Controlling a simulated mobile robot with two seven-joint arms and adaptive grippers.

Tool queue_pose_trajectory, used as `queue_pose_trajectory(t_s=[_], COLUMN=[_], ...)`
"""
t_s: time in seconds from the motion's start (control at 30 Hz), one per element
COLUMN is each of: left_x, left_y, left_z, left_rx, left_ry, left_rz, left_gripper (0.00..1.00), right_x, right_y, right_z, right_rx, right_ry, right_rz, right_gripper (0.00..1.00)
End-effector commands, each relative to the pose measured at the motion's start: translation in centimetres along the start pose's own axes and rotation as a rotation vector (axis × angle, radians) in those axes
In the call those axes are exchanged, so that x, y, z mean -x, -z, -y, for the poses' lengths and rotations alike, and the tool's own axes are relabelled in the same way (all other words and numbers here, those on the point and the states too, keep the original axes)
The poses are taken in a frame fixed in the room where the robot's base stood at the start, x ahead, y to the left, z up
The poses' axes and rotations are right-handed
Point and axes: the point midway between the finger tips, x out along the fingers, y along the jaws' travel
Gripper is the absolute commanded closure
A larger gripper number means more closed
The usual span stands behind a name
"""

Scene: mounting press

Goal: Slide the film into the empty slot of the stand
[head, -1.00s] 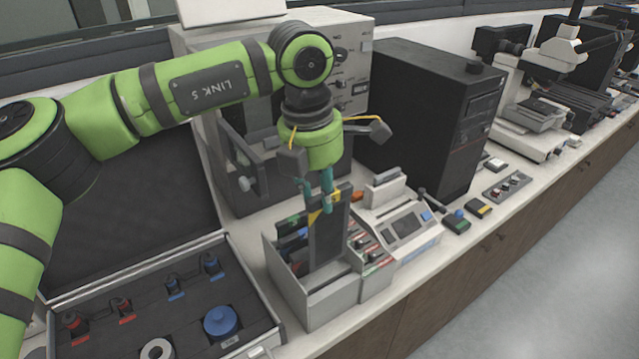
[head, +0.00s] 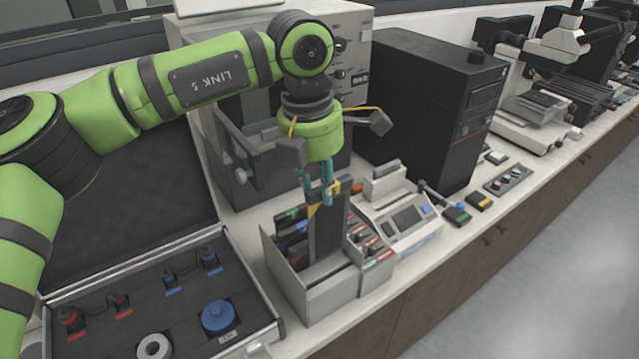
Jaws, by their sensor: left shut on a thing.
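The film (head: 326,231) is a dark flat upright plate with a yellow mark near its top. My left gripper (head: 327,192) is shut on its top edge, with teal fingers pointing down. The film stands over the light grey stand (head: 331,297), an open-topped box. Its lower end is down behind the stand's front wall. I cannot tell whether its bottom edge is inside a slot. Other dark plates with green, blue and red marks sit in the stand's left part, partly hidden by the film. My right gripper is not in view.
An open case (head: 262,318) with red and blue fittings lies left of the stand. A small rack with coloured labels (head: 374,245) and a grey device with a screen (head: 408,217) stand close on the right. A black computer tower (head: 440,110) is behind. The bench's front edge is near.

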Motion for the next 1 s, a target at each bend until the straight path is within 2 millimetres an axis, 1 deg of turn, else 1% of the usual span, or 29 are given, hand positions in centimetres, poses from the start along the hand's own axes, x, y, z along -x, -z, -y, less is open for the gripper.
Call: queue_pose_trajectory(t_s=[0.23,0.37,1.0], left_x=[-0.1,-0.5,-5.0], left_y=[0.0,0.0,0.6], left_z=[0.0,0.0,0.0], left_rx=[0.0,0.0,0.001], left_ry=[0.0,0.0,0.001], left_rz=[0.0,0.0,0.0], left_gripper=[1.0,1.0,1.0], right_x=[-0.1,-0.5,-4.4], right_y=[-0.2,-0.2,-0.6], right_z=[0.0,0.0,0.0], right_rx=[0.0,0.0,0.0], right_ry=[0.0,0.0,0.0], right_rz=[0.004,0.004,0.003], right_gripper=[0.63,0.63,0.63])
